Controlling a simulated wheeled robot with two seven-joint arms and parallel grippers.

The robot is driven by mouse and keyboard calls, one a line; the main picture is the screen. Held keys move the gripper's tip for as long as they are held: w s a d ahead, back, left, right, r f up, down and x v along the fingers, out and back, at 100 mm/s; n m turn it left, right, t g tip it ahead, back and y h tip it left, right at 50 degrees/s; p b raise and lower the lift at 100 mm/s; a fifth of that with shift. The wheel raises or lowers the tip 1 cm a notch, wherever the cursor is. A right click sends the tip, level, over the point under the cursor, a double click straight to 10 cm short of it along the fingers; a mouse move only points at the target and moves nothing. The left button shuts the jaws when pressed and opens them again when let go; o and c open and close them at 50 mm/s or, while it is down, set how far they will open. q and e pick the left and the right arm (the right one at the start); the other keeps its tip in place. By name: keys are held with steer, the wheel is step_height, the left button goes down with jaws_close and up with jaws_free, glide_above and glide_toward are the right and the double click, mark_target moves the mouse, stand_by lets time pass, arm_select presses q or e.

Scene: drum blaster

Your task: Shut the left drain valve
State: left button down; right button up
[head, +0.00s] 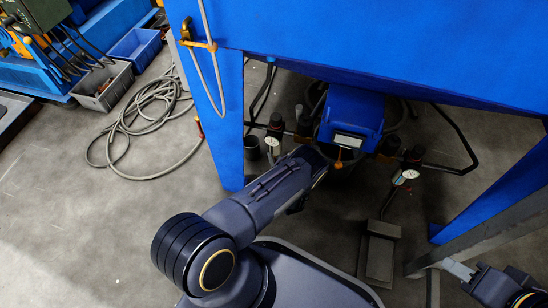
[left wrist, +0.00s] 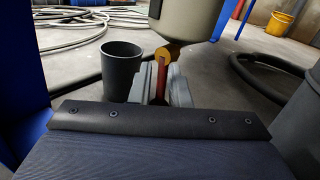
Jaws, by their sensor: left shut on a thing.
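In the left wrist view, a red lever (left wrist: 161,78) with a round yellow end stands nearly upright between the grey fingers of my left gripper (left wrist: 172,88). The gripper is shut on this lever, which I take for the left drain valve's handle. A beige rounded body is just behind it. In the head view, my left arm reaches under the blue machine (head: 400,40), and its fingers and the lever are hidden there. My right gripper (head: 458,270) is at the lower right, away from the machine; its finger gap is unclear.
A dark grey cup (left wrist: 122,70) stands left of the fingers. A blue leg (head: 222,120) is left of my arm. A gauge (head: 399,178) with pipes and a grey pedal (head: 379,250) are to the right. A coiled hose (head: 150,115) lies on open floor.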

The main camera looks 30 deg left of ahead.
arm_select(q)
steer(key=d+n+h+p, duration=0.1)
steer(key=n+h+p, duration=0.2)
steer(key=p, duration=0.1)
steer(key=d+r+n+g+h+p, duration=0.1)
steer(key=n+h+p, duration=0.2)
steer(key=p, duration=0.1)
steer(key=w+d+r+n+h+p, duration=0.1)
steer(key=d+n+h+p, duration=0.1)
steer(key=p, duration=0.3)
steer(key=shift+n+g+h, duration=0.3)
steer(key=shift+n+h, duration=0.1)
steer(key=shift+n, duration=0.4)
steer(key=shift+d, duration=0.15)
steer(key=c, duration=1.6)
jaws_free()
steer(key=shift+o, duration=0.8)
steer(key=shift+s+r, duration=0.1)
steer(key=shift+r, duration=0.05)
